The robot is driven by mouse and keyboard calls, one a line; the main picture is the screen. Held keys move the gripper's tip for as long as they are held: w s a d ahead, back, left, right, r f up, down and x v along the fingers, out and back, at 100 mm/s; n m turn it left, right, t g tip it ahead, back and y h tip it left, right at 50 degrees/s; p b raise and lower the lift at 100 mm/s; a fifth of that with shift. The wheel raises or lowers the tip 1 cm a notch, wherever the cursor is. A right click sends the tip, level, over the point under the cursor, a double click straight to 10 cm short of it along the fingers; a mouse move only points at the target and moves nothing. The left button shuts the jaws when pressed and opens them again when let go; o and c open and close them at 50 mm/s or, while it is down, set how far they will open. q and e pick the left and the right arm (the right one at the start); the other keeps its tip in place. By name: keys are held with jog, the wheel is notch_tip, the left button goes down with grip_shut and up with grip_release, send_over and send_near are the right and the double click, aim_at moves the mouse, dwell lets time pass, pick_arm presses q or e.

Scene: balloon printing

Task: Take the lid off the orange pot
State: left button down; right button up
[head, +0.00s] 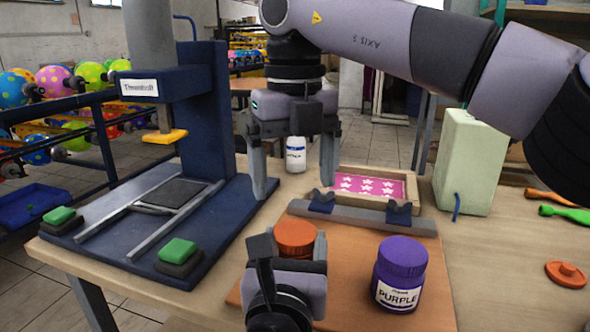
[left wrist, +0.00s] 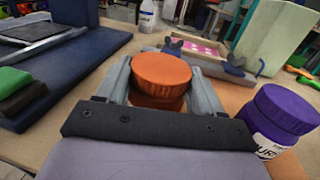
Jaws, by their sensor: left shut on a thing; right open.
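The orange pot (head: 296,236) stands on the brown board at the front, with its ribbed orange lid (left wrist: 161,70) on top. My left gripper (left wrist: 161,92) is shut on the pot, with one finger on each side of it below the lid's top; the pot's lower part is mostly hidden by the gripper. In the head view, my left gripper (head: 294,250) covers the pot's front. My right gripper (head: 294,188) is open and empty, pointing down above and behind the pot, its fingers wide apart.
A purple pot (head: 400,274) stands right of the orange pot. Behind are a grey rest (head: 365,218), a pink star screen (head: 370,187) and a white bottle (head: 296,154). A blue press (head: 215,235) is at left. An orange knobbed disc (head: 567,274) lies at right.

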aim_at(295, 231)
jog(key=n, duration=0.9)
jog(key=shift+n, duration=0.4)
jog(key=shift+f, duration=0.35)
notch_tip(295, 231, down, 7)
jog(key=shift+f, duration=0.15)
jog(key=c, duration=1.1)
jog(key=shift+o, duration=0.2)
jog(key=n, duration=0.4)
jog(key=shift+c, duration=0.2)
jog(key=o, duration=1.2)
jog(key=shift+c, duration=0.2)
